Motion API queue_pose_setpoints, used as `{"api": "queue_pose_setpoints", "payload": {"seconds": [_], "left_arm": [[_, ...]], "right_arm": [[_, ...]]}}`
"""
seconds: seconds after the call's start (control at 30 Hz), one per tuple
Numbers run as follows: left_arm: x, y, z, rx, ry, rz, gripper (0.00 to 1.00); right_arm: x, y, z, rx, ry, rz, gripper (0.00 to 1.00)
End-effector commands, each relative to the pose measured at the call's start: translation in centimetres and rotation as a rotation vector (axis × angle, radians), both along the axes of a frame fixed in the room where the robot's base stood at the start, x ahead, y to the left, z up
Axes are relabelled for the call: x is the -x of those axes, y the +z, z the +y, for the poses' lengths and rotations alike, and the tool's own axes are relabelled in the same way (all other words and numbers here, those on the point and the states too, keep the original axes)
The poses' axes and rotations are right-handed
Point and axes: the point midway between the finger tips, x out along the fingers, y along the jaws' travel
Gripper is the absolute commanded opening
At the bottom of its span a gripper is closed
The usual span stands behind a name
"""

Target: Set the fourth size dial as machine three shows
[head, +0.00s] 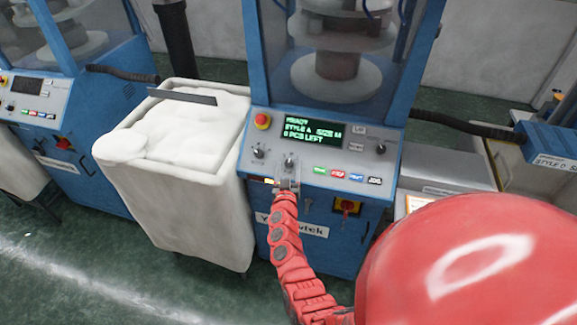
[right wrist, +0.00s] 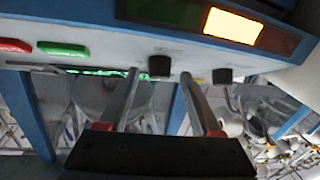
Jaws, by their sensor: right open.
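The blue knitting machine (head: 330,225) ahead has a grey panel with a green display (head: 310,133); it reads roughly READY, STYLE A, SIZE M, 0 PCS LEFT. Two dials, a left one (head: 259,153) and a right one (head: 289,160), sit below the display; their labels are not legible. My right gripper (head: 287,184) is open and empty just below the right dial. In the right wrist view, black knobs show; the near knob (right wrist: 159,67) lies between the fingertips in the picture, apparently untouched. The other knob (right wrist: 222,75) is outside them. My left gripper is not in view.
A red stop button (head: 262,121), several coloured buttons (head: 338,173) and another knob (head: 381,148) share the panel. A lit yellow lamp (right wrist: 232,25) shows.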

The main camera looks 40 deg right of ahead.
Motion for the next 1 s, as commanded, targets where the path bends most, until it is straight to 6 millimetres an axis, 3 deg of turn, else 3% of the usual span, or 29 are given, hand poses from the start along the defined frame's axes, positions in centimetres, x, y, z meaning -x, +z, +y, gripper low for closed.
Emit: {"api": "queue_pose_setpoints", "payload": {"seconds": [0.43,0.8,1.0], "left_arm": [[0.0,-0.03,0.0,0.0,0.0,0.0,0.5],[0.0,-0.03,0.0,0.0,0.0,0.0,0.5],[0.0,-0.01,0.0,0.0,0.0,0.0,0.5]], "right_arm": [[-0.66,-0.01,-0.6,0.001,-0.001,0.001,0.64],[-0.66,0.0,-0.58,0.001,-0.001,0.001,0.0],[-0.68,0.01,-0.56,-0.001,-0.002,-0.001,0.0]]}}
